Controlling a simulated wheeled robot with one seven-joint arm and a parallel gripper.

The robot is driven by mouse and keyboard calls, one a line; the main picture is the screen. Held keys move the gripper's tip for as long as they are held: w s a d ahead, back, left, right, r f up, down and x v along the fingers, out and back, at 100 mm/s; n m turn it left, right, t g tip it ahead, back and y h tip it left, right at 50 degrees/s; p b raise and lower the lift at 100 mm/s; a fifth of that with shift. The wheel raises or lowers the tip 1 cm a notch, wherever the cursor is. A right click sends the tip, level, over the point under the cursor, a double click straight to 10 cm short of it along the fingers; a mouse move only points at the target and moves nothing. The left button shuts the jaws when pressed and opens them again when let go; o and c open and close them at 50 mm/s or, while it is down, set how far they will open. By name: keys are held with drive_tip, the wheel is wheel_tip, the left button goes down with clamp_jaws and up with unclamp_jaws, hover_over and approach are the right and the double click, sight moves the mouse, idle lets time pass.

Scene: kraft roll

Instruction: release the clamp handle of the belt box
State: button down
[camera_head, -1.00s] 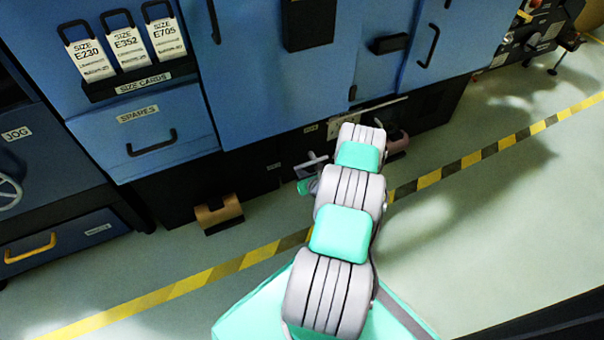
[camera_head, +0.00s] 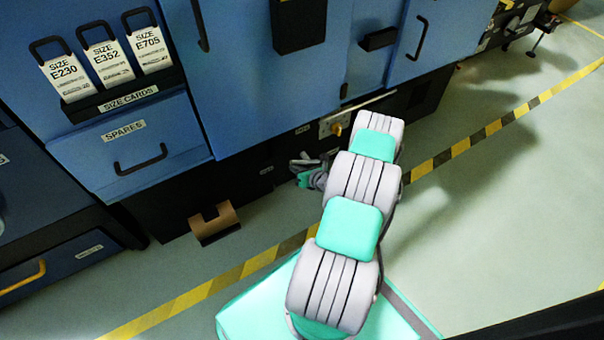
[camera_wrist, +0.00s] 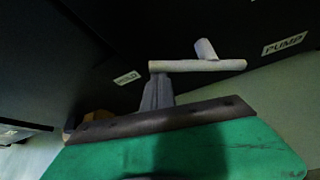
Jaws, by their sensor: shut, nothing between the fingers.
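A pale bar with a short peg on top, which looks like the clamp handle (camera_wrist: 222,66), lies across the middle of the wrist view. In the head view a small pale bar (camera_head: 298,162) shows low on the dark machine front, beside my gripper. My gripper (camera_wrist: 158,92) is a narrow grey wedge just below the bar's left end in the wrist view, with its fingers together. I cannot tell whether they touch the bar. Its green part shows in the head view (camera_head: 304,181); my arm partly hides the area. The belt box itself cannot be made out clearly.
A pale plate with a brass knob (camera_head: 337,130) is on the lower machine front. The PUMP label (camera_wrist: 285,43) is at right in the wrist view. Open floor (camera_head: 490,220) lies right of my arm.

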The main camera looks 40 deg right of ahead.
drive_tip(key=shift+s+d+r, duration=0.1)
drive_tip(key=shift+d+r, duration=0.55)
drive_tip(key=shift+r, duration=0.3)
drive_tip(key=shift+s+d+r, duration=0.1)
drive_tip(key=shift+d+r, duration=0.35)
drive_tip(key=shift+d, duration=0.4)
drive_tip(key=shift+s+d+r, duration=0.1)
drive_tip(key=shift+d+r, duration=0.4)
drive_tip(key=shift+d, duration=0.35)
drive_tip(key=shift+s+d+r, duration=0.1)
drive_tip(key=shift+d+r, duration=0.35)
drive_tip(key=shift+d, duration=0.65)
drive_tip(key=shift+a+r, duration=0.1)
drive_tip(key=a+p, duration=0.1)
drive_tip(key=a, duration=0.4)
drive_tip(key=s+d+p, duration=0.2)
drive_tip(key=s+d, duration=0.1)
drive_tip(key=s, duration=0.6)
drive_tip(key=shift+s+f, duration=0.3)
